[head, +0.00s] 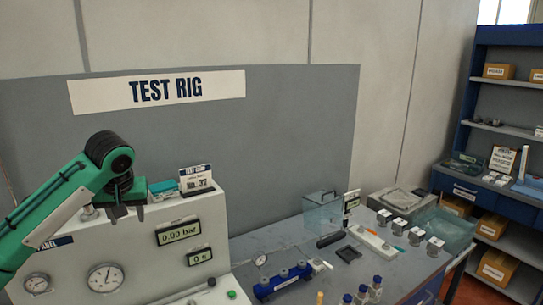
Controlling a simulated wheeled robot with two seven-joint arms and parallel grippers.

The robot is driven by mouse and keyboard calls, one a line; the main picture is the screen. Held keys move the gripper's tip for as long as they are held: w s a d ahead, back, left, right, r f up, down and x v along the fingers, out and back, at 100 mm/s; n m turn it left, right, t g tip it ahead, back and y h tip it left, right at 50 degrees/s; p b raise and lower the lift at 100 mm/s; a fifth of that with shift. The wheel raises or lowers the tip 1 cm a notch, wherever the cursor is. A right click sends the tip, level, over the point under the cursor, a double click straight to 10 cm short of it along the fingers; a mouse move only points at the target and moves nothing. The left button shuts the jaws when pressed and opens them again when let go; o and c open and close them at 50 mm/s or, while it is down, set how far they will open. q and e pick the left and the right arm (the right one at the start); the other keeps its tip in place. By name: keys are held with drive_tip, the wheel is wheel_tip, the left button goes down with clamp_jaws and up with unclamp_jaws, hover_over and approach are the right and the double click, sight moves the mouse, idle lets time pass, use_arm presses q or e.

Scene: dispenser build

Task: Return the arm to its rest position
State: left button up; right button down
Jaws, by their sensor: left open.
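My left arm is green and comes in from the left edge of the head view. Its black gripper (127,213) points down with its two fingers apart, and nothing shows between them. It shows in front of the upper part of the white test rig console (135,243), left of a small desk calendar (196,179). I cannot tell whether it touches the console. My right gripper is out of view.
The console carries gauges (104,277) and a display reading 0.00 bar (179,232). The grey bench (330,285) holds a blue fixture (283,281), several small metal-and-white parts, blue-capped bottles (375,289) and a clear box (321,212). Blue shelves (510,105) stand at right.

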use_arm(q)
drive_tip(key=s+d+f+m+h, duration=0.1)
drive_tip(key=s+d+f+m, duration=0.1)
drive_tip(key=s+d+f, duration=0.5)
drive_tip(key=s+d+f+m+h, duration=0.1)
drive_tip(key=s+d+f+m, duration=0.15)
drive_tip(key=f, duration=0.85)
drive_tip(key=s+d+f+m+h, duration=0.1)
drive_tip(key=s+d+f+m, duration=0.1)
drive_tip(key=s+d+f, duration=0.55)
drive_tip(key=s+a+f, duration=0.3)
drive_tip(key=s+f, duration=0.2)
drive_tip(key=s, duration=0.6)
drive_tip(key=s+a+f, duration=0.3)
drive_tip(key=s+f, duration=0.2)
drive_tip(key=s, duration=0.5)
wheel_tip(320, 180, down, 34)
drive_tip(key=f+g+b, duration=0.1)
drive_tip(key=g+b, duration=0.1)
drive_tip(key=b, duration=0.2)
drive_tip(key=s+a+f+b, duration=0.3)
drive_tip(key=s+f+b, duration=0.1)
drive_tip(key=s+f, duration=1.6)
wheel_tip(320, 180, down, 4)
drive_tip(key=shift+r+g+y, duration=0.1)
drive_tip(key=shift+g+y, duration=0.3)
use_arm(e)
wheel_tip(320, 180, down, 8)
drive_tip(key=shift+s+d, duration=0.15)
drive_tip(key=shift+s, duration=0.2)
